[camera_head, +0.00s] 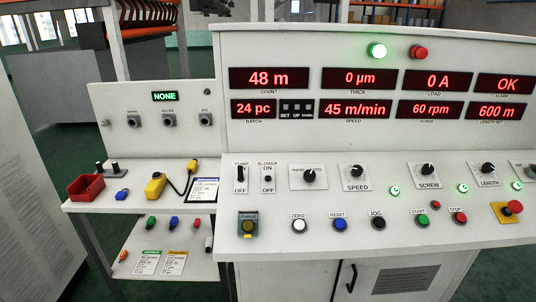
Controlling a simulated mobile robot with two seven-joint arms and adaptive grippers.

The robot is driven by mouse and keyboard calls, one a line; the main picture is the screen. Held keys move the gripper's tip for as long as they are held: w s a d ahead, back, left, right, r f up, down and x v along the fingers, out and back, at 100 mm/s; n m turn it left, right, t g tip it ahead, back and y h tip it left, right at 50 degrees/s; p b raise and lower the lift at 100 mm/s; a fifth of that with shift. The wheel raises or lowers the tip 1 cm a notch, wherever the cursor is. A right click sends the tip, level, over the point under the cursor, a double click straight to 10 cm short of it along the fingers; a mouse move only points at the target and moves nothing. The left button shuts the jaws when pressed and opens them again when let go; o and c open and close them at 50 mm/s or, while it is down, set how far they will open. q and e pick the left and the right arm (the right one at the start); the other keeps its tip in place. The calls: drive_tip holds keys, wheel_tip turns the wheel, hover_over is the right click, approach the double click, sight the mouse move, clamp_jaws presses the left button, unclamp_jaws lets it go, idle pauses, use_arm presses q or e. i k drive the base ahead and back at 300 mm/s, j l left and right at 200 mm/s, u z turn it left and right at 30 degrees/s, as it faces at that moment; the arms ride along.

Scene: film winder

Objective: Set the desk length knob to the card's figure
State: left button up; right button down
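The desk length knob (487,168) is a black knob on a white plate labelled LENGTH, at the right of the sloped desk panel. The red length set display (502,112) above it reads 600 m. A white card with a blue header (204,191) lies on the side shelf left of the desk; its figure is too small to read. Two more cards, one with a green header (147,262) and one with a yellow header (174,263), lie on the lower shelf; their print is also unreadable. Neither of my grippers shows.
The speed knob (357,171) and screw knob (428,169) sit left of the length knob. A red emergency button (514,207) on a yellow plate is below it. A yellow pendant (155,186) and red bin (86,187) are on the side shelf. The desk front is unobstructed.

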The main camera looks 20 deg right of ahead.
sight(487, 166)
drive_tip(key=z, duration=1.95)
drive_tip(key=l+u, duration=0.2)
drive_tip(key=u, duration=0.45)
drive_tip(key=l+u, duration=0.25)
drive_tip(key=l, duration=0.2)
drive_tip(key=l+u, duration=0.3)
drive_tip(key=l, duration=0.2)
drive_tip(key=l+u, duration=0.1)
drive_tip(key=l, duration=0.55)
drive_tip(key=k+l, duration=0.1)
drive_tip(key=l, duration=0.55)
drive_tip(key=l+u, duration=0.15)
drive_tip(key=l, duration=0.5)
drive_tip(key=k, duration=0.05)
